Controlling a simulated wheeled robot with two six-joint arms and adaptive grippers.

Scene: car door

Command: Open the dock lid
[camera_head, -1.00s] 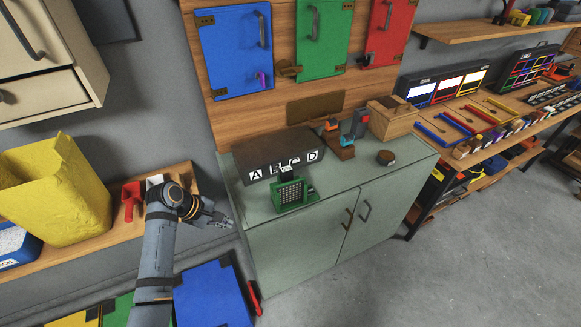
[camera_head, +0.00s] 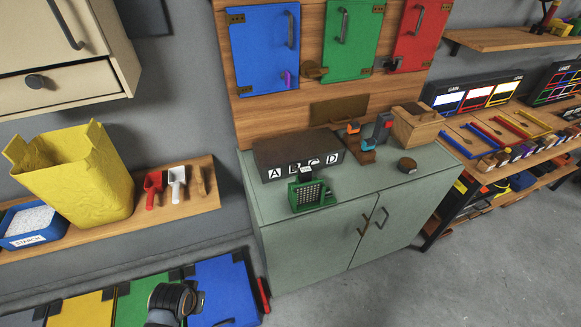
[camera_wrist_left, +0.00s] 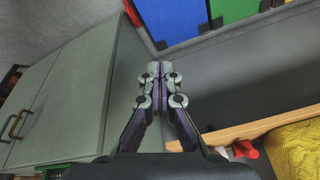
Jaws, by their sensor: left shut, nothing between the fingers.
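No label marks the dock, so I cannot tell for sure which lid is meant. A dark brown box (camera_head: 298,154) with white letter tiles A, B, C, D on its front stands on the green cabinet (camera_head: 335,215); its top looks closed. A wooden box with a slanted top (camera_head: 417,124) stands at the cabinet's back right, also apparently closed. My left gripper (camera_wrist_left: 156,70) is shut and empty in the left wrist view, beside the cabinet's side. In the head view my left wrist is low at the bottom edge, in front of the coloured panels. My right gripper is not in view.
A green gridded holder (camera_head: 311,194) stands in front of the lettered box. Blue, green and yellow panels (camera_head: 226,287) lie low beside the cabinet. A shelf at left holds a yellow bin (camera_head: 75,180) and scoops (camera_head: 154,187). Open floor (camera_head: 480,255) lies at right.

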